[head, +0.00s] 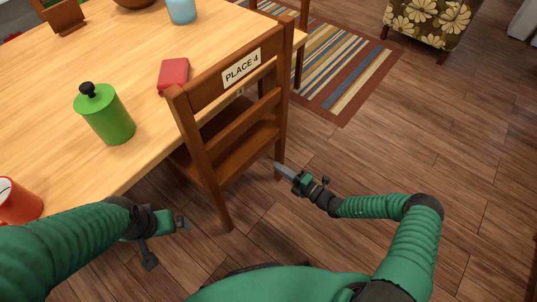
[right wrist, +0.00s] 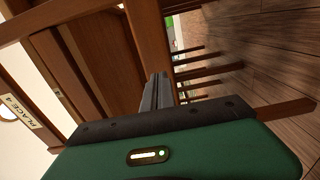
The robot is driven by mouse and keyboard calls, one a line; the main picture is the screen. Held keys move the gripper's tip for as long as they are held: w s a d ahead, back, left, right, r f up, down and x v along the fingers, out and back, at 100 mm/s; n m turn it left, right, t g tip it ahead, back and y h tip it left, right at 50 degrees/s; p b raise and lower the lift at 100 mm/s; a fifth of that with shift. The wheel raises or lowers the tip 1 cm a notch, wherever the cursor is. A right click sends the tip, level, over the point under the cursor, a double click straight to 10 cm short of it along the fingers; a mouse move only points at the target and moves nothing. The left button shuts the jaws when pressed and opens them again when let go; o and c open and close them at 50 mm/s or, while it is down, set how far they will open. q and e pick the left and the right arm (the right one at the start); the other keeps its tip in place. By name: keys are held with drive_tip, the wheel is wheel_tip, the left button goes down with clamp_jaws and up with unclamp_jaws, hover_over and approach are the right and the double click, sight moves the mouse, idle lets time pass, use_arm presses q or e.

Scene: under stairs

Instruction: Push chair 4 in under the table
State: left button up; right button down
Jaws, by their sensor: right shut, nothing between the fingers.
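Chair 4 (head: 205,135) is a brown wooden chair with a "PLACE 4" label on its top back rail. It stands upright at the near right edge of the wooden table (head: 60,62), its seat partly under the tabletop. My right gripper (head: 279,167) is shut and empty, just right of the chair's back, near a leg. In the right wrist view its closed fingers (right wrist: 157,90) point along the chair's wooden frame (right wrist: 150,40); I cannot tell whether they touch it. My left gripper (head: 165,232) is left of the chair's near leg, low beside the table; its finger gap is unclear.
A striped rug (head: 340,70) and a floral armchair (head: 432,22) lie beyond. The wooden floor at right is clear.

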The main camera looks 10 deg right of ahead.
drive_tip(key=v, duration=0.3)
drive_tip(key=shift+s+r, duration=0.1)
drive_tip(key=shift+s, duration=0.2)
